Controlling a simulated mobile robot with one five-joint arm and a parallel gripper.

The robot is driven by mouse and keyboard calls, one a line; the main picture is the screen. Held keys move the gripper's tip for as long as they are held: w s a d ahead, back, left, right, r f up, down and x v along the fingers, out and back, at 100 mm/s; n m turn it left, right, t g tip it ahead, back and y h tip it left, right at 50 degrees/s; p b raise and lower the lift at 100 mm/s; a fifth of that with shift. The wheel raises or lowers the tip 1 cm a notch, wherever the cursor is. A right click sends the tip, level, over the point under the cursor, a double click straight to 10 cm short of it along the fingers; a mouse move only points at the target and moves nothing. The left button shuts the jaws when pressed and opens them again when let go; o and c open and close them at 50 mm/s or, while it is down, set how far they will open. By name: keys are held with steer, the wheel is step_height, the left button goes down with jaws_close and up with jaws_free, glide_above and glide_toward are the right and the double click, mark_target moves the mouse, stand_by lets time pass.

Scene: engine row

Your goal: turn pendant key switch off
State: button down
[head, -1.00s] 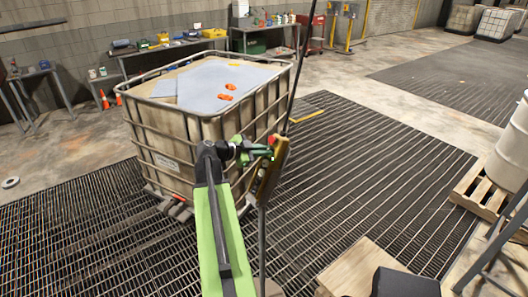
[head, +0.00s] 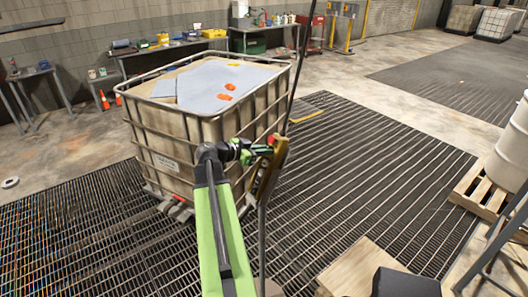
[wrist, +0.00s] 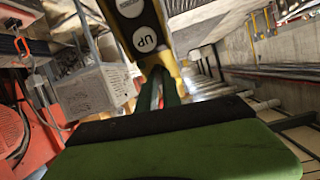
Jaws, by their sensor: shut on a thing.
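The yellow pendant (head: 268,172) hangs on a dark cable in front of the white-topped caged tank. In the wrist view its dark face with a round white UP button (wrist: 145,40) fills the top middle. My gripper (head: 264,152) reaches it from the left in the head view. In the wrist view my gripper's green fingers (wrist: 161,88) meet at the pendant's lower end. They are shut on a small part there, where the key switch seems to be. The key itself is hidden by the fingers, so its angle cannot be told.
The caged tank (head: 170,135) stands close behind my arm, with orange pieces on its top. A wooden block (head: 360,268) lies at the front right. A white drum (head: 511,150) on a pallet stands at the far right. The grated floor between is clear.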

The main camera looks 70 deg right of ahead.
steer(key=n, duration=0.4)
steer(key=shift+n+t, duration=0.4)
steer(key=shift+n, duration=1.5)
steer(key=c, duration=1.5)
jaws_free()
steer(key=p+v, duration=0.6)
steer(key=v, duration=1.1)
steer(key=shift+a+f, duration=0.1)
steer(key=shift+a, duration=0.2)
